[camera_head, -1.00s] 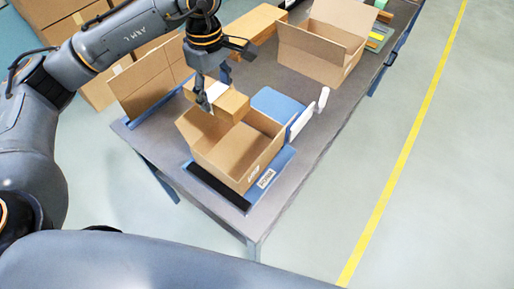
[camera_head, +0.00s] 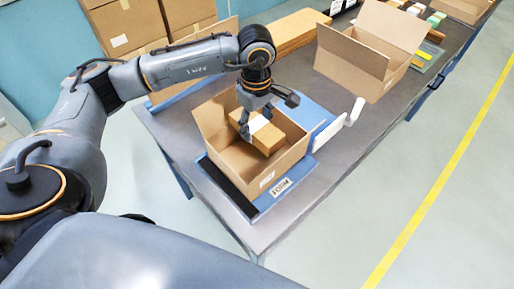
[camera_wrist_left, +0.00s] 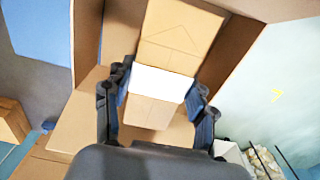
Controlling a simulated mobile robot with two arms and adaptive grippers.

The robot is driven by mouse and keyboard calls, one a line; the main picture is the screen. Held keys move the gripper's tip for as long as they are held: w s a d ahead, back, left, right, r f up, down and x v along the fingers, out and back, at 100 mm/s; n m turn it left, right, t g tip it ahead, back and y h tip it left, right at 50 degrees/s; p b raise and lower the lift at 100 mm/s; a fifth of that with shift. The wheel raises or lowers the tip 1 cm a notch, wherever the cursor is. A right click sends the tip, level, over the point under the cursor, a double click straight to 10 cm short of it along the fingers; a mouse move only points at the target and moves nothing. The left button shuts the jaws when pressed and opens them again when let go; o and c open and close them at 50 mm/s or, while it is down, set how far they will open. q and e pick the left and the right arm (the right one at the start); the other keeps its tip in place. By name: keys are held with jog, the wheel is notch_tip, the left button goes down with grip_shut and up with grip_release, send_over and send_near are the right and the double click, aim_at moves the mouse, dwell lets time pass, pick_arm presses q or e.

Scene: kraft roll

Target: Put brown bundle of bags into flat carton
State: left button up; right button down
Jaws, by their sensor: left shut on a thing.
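The brown bundle of bags (camera_head: 266,137) has a white band around its middle. My left gripper (camera_head: 257,127) is shut on it and holds it within the walls of an open carton (camera_head: 232,169). The left wrist view shows the bundle (camera_wrist_left: 176,38) between the two fingers of my left gripper (camera_wrist_left: 158,98), with carton walls around it. I cannot tell whether the bundle touches the carton floor. The carton stands on a blue board with a label at the front of the table. My right gripper is not in view.
A second open carton (camera_head: 356,61) stands further back on the grey table (camera_head: 325,187). A white upright piece (camera_head: 355,112) stands right of the near carton. Stacked boxes (camera_head: 127,22) are behind at the left. The table's right front is clear.

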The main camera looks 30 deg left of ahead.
pick_arm(q)
jog(key=p, duration=0.1)
send_over(257, 157)
notch_tip(257, 157, down, 7)
jog(key=shift+s+f, duration=0.1)
notch_tip(257, 157, down, 4)
jog(key=shift+r+p, duration=0.15)
jog(key=shift+p, duration=0.35)
jog(key=shift+f, duration=0.25)
jog(key=o, duration=1.3)
jog(key=shift+r, duration=0.2)
